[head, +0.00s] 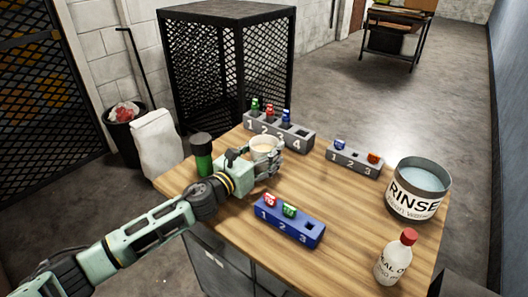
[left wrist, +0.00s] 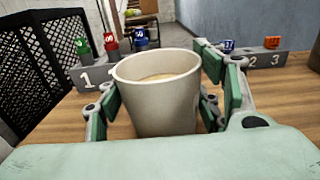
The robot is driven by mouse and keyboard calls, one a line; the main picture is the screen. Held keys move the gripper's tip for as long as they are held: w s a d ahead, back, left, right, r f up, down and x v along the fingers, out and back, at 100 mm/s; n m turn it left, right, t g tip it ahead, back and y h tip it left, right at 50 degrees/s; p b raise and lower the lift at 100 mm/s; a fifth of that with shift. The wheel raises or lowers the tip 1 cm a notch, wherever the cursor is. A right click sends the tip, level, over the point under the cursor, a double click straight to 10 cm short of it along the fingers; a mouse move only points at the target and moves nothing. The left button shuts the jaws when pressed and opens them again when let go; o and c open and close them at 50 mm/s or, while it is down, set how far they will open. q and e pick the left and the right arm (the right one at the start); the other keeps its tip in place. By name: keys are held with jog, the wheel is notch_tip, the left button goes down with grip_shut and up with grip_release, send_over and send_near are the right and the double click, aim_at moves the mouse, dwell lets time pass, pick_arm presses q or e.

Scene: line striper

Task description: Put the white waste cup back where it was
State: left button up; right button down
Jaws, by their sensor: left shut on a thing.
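The white waste cup (head: 265,146) is between the fingers of my left gripper (head: 268,161), near the back middle of the wooden table. In the left wrist view the cup (left wrist: 158,95) is upright, with tan contents visible inside. The green-padded fingers of my left gripper (left wrist: 170,105) are shut on it from both sides. I cannot tell whether its base touches the table. My right gripper is not in view.
A grey numbered rack (head: 279,132) stands behind the cup and a smaller one (head: 353,158) stands right. A blue rack (head: 289,222) is in front. A green bottle (head: 202,155), RINSE bucket (head: 418,190) and red-capped bottle (head: 395,257) also stand here. Bare wood (head: 340,205) lies right of centre.

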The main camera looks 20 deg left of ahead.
aim_at(256, 157)
pick_arm(q)
jog(key=o, duration=1.6)
jog(key=shift+s+r, duration=0.1)
jog(key=shift+r, duration=0.05)
jog(key=v, duration=0.7)
jog(key=shift+s+a, duration=0.1)
jog(key=shift+s, duration=0.1)
